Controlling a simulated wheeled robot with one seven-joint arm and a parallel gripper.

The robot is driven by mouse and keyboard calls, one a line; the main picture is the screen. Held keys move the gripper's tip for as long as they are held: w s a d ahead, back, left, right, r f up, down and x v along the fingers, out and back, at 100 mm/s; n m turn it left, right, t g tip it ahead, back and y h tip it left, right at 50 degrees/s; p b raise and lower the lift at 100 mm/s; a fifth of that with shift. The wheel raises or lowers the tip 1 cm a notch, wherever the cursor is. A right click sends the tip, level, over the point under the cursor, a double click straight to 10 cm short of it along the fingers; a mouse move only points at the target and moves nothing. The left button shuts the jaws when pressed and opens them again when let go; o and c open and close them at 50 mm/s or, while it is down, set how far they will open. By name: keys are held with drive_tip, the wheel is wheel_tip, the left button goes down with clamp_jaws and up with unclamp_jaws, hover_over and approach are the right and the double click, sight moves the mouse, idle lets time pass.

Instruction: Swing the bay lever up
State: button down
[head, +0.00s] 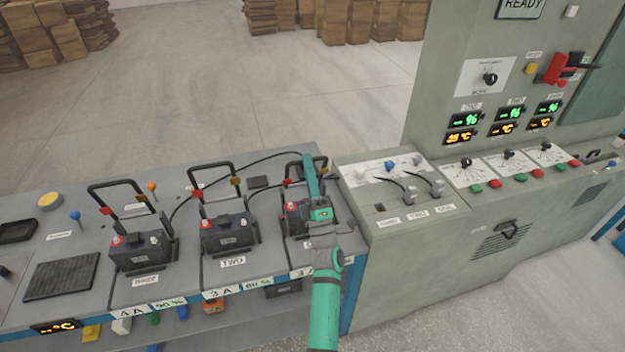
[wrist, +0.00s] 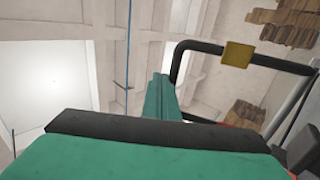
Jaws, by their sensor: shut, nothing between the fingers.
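Three black U-shaped bars stand up over the battery bays: a left bar (head: 115,185), a middle bar (head: 210,165) and a right bar (head: 292,163). Each carries red and ochre tags; I take these bars to be bay levers. My gripper (head: 309,160) is shut and empty, its green fingers pointing up at the right bay and covering part of its bar and battery. In the wrist view my fingers (wrist: 158,82) show beside a black bar (wrist: 205,46) with an ochre block. I cannot tell whether they touch it.
Batteries sit in the left bay (head: 143,250), middle bay (head: 226,234) and right bay (head: 293,218), with black cables looping between them. A grey cabinet (head: 400,270) with plugs stands close right of my arm. Stacked boxes (head: 345,20) are far behind on open floor.

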drive_tip(key=shift+w+a+r, duration=0.15)
drive_tip(key=shift+w+r, duration=0.15)
drive_tip(key=shift+w, duration=0.35)
drive_tip(key=shift+w+a+r, duration=0.15)
drive_tip(key=shift+w+r, duration=0.15)
drive_tip(key=shift+w, duration=0.35)
drive_tip(key=shift+s+d, duration=2.5)
drive_tip(key=shift+s, duration=4.05)
drive_tip(key=s+a+f+m+g+h, duration=0.1)
drive_tip(key=s+f+m+g+h, duration=0.2)
drive_tip(key=s+f+m+h, duration=0.85)
drive_tip(key=s+f+m+g+y, duration=0.1)
drive_tip(key=s+f+m+g, duration=0.1)
drive_tip(key=s, duration=0.9)
drive_tip(key=s+f+m+g+y, duration=0.1)
drive_tip(key=s+f+m, duration=0.3)
drive_tip(key=s, duration=0.7)
drive_tip(key=s+f+m+g+y, duration=0.1)
drive_tip(key=s+f+m+g, duration=0.2)
drive_tip(key=s, duration=0.8)
drive_tip(key=shift+d+f+m+g, duration=0.2)
drive_tip(key=shift+f+m+g, duration=0.25)
drive_tip(key=shift+m, duration=0.2)
